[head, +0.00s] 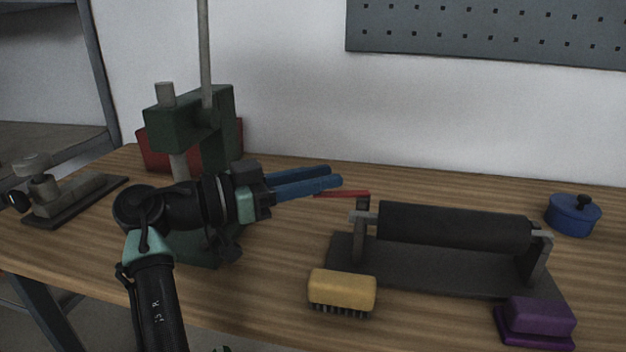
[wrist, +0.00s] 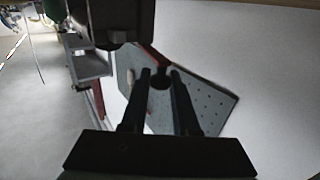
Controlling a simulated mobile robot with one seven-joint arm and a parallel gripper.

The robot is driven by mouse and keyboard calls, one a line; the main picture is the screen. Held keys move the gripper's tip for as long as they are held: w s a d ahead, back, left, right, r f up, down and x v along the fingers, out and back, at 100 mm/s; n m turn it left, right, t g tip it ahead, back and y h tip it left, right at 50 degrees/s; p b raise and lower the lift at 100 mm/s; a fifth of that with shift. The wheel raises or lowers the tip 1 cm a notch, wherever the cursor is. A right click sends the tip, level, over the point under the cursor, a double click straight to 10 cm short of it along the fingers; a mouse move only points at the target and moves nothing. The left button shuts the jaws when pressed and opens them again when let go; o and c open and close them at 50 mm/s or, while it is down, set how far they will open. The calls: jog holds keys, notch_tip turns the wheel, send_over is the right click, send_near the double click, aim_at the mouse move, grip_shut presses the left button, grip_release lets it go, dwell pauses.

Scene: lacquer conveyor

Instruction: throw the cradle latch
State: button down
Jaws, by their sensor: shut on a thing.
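The cradle (head: 430,270) is a dark base with two end posts. A black roller (head: 455,226) lies across the posts. The red cradle latch (head: 350,193) runs level leftward from the top of the left post. My gripper (head: 334,176) reaches in from the left, its blue fingers at the latch's free end. In the wrist view the latch's red bar (wrist: 153,58) leads to a dark round knob (wrist: 160,81) between my fingers. My gripper is shut on the latch there. In the head view the fingers hide this knob.
A yellow brush (head: 342,290) and a purple block (head: 535,322) lie in front of the cradle. A blue lidded pot (head: 573,214) stands right. A green press (head: 215,130) and a red box (head: 152,150) stand behind my arm. A clamp fixture (head: 70,198) sits far left.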

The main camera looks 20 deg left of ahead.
jog(key=shift+r, duration=0.1)
dwell(0.3)
jog(key=c, duration=0.7)
grip_release()
jog(key=shift+w, duration=0.1)
jog(key=shift+o, duration=0.2)
jog(key=p+v, duration=0.1)
jog(key=v, duration=1.2)
